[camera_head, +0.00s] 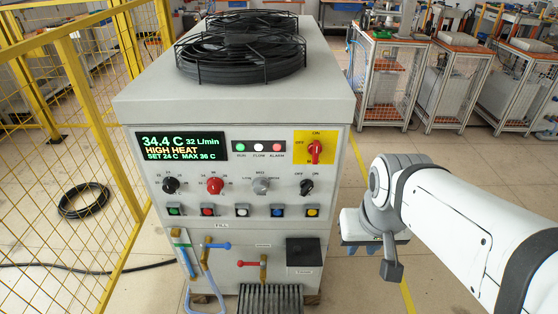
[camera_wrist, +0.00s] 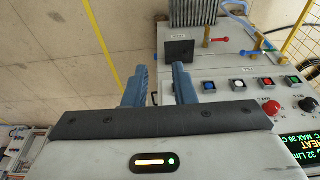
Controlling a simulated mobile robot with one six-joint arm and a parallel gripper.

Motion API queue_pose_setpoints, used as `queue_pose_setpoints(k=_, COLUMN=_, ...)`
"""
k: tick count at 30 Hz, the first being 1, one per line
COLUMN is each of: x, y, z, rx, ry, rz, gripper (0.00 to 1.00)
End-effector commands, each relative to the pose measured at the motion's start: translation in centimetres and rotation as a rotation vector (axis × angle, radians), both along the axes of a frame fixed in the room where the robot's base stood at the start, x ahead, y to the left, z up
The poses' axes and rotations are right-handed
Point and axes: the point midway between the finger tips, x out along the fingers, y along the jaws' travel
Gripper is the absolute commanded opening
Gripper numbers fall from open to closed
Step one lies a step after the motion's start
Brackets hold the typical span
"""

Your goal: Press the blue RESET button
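The blue RESET button (camera_head: 277,211) is in the row of square buttons on the heater's front panel, between the white and yellow buttons. It also shows in the wrist view (camera_wrist: 208,87), where the panel appears upside down, just right of my right-hand finger. My gripper (camera_wrist: 161,68) has two blue-grey fingers standing apart with nothing between them. In the head view it is mostly hidden behind my wrist, right of the panel and below the button row. The fingers appear apart from the button. The button's label is not readable.
The heater (camera_head: 150,95) carries a display (camera_head: 180,146), knobs, a red rotary switch (camera_head: 315,150) and several other buttons. Valves and hoses (camera_head: 190,262) are below. A yellow mesh fence (camera_head: 75,170) stands left. Floor right of the heater is open.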

Motion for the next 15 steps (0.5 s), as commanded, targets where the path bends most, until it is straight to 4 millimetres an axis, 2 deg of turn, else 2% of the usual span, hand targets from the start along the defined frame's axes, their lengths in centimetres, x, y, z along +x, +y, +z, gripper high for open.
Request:
queue_pose_setpoints(k=1, x=0.00, y=0.00, z=0.00, rx=0.000, ry=0.000, rz=0.000, gripper=0.20)
queue_pose_setpoints(k=8, x=0.01, y=0.00, z=0.00, rx=0.000, ry=0.000, rz=0.000, gripper=0.01)
queue_pose_setpoints(k=15, x=0.01, y=0.00, z=0.00, rx=0.000, ry=0.000, rz=0.000, gripper=0.00)
